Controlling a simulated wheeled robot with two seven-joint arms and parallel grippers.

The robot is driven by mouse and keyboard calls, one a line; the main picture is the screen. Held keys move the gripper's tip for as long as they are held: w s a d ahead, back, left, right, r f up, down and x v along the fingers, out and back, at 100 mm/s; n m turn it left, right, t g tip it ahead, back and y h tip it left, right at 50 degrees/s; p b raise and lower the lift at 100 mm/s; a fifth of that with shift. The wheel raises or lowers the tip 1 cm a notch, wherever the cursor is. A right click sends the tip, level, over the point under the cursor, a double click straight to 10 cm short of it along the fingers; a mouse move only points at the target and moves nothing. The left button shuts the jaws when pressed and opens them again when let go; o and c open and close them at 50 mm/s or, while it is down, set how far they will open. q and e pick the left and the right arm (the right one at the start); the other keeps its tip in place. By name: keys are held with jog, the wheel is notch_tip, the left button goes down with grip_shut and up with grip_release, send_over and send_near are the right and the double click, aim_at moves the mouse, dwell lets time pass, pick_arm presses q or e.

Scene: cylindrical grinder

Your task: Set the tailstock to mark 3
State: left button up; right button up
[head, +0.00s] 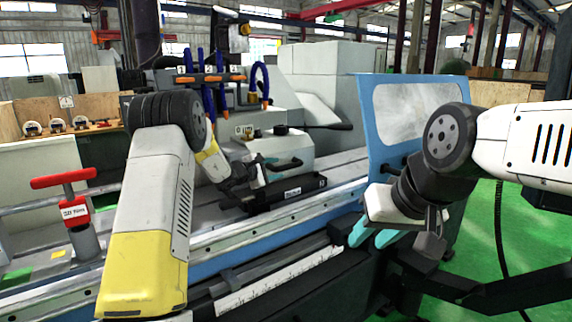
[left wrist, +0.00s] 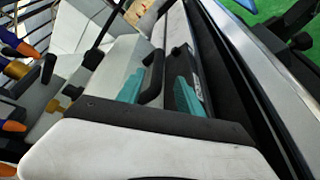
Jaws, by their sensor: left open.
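The tailstock (head: 300,147) is a pale grey block with a black lever on top and a black base on the machine bed. A black bar handle (head: 287,165) is on its front. My left gripper (head: 264,174) is at this handle. In the left wrist view my left gripper (left wrist: 158,92) is open, its teal fingers on either side of the handle (left wrist: 150,78); contact cannot be told. A white scale (head: 280,282) with fine marks lies along the front of the bed; its numbers are too small to read. My right gripper (head: 371,236) is open and empty, right of the scale.
A blue-framed guard panel (head: 373,128) stands right of the tailstock. Blue and orange coolant hoses (head: 221,75) rise behind it. A red-handled valve (head: 77,203) stands at the far left. The bed rail (head: 325,205) runs clear right of the tailstock.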

aim_at(286, 168)
pick_arm(q)
jog(key=shift+w+f+n, duration=0.15)
jog(key=shift+w+f, duration=0.1)
jog(key=shift+w, duration=0.25)
jog(key=shift+w+f+n, duration=0.15)
jog(key=shift+w+f, duration=0.1)
jog(key=shift+w, duration=0.2)
jog(key=x, duration=0.7)
jog(key=shift+w+r, duration=0.1)
grip_shut()
dwell(0.5)
